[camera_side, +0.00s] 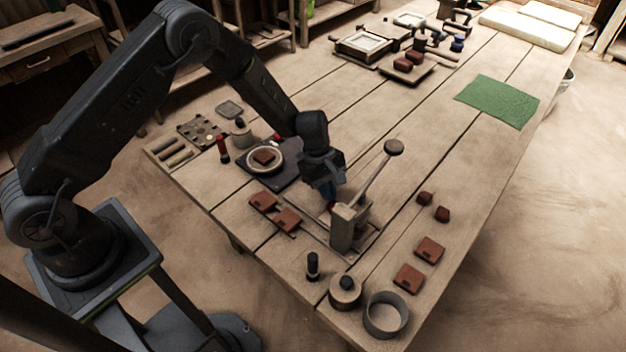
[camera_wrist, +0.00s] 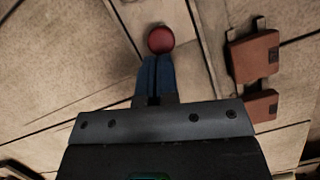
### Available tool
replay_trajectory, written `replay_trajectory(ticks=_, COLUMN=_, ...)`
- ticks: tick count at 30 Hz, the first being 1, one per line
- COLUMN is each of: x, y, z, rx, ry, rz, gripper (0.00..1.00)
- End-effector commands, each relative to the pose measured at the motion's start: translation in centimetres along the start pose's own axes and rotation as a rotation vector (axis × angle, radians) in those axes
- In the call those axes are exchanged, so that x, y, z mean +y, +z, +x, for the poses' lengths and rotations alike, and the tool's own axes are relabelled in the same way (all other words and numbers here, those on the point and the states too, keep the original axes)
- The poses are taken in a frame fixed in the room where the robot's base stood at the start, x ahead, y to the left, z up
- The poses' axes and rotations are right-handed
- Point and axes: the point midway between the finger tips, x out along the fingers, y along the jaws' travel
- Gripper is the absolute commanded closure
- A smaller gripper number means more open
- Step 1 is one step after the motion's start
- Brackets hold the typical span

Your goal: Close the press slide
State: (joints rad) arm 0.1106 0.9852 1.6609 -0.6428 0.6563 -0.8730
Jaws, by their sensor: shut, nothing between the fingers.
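The press (camera_side: 342,228) is a pale block on a flat base near the front of the table, with a long lever rising to a dark round knob (camera_side: 394,147). A red ball knob (camera_wrist: 160,39) shows in the wrist view, just past my fingertips; only a bit of red shows beside the press in the side view. My gripper (camera_side: 328,193) points down at the press's left side. Its blue fingers are shut and empty, and they also show in the wrist view (camera_wrist: 156,65). I cannot tell whether they touch the red knob. My gripper partly hides the slide.
Red-brown tiles (camera_side: 286,219) lie left of the press, and more (camera_side: 408,278) lie to its right. A dark bottle (camera_side: 313,266), a round weight (camera_side: 345,291) and a metal ring (camera_side: 385,315) stand in front. A turntable (camera_side: 265,159) stands behind left. The table's middle is clear.

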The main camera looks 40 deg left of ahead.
Motion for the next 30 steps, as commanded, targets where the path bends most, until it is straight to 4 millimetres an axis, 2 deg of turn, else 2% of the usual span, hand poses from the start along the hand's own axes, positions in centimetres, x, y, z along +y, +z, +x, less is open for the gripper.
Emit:
replay_trajectory(ticks=10, x=-0.1, y=0.4, z=0.3, rx=-0.003, ry=-0.007, rz=0.000, gripper=1.00)
replay_trajectory(ticks=14, x=-0.1, y=0.4, z=-0.2, rx=-0.004, ry=-0.006, rz=0.000, gripper=1.00)
replay_trajectory(ticks=17, x=0.0, y=0.3, z=-1.6, rx=-0.003, ry=-0.001, rz=-0.001, gripper=1.00)
replay_trajectory(ticks=24, x=0.1, y=0.2, z=-6.3, rx=-0.001, ry=0.003, rz=-0.001, gripper=1.00)
replay_trajectory(ticks=30, x=0.1, y=0.1, z=-9.1, rx=-0.001, ry=0.003, rz=-0.001, gripper=1.00)
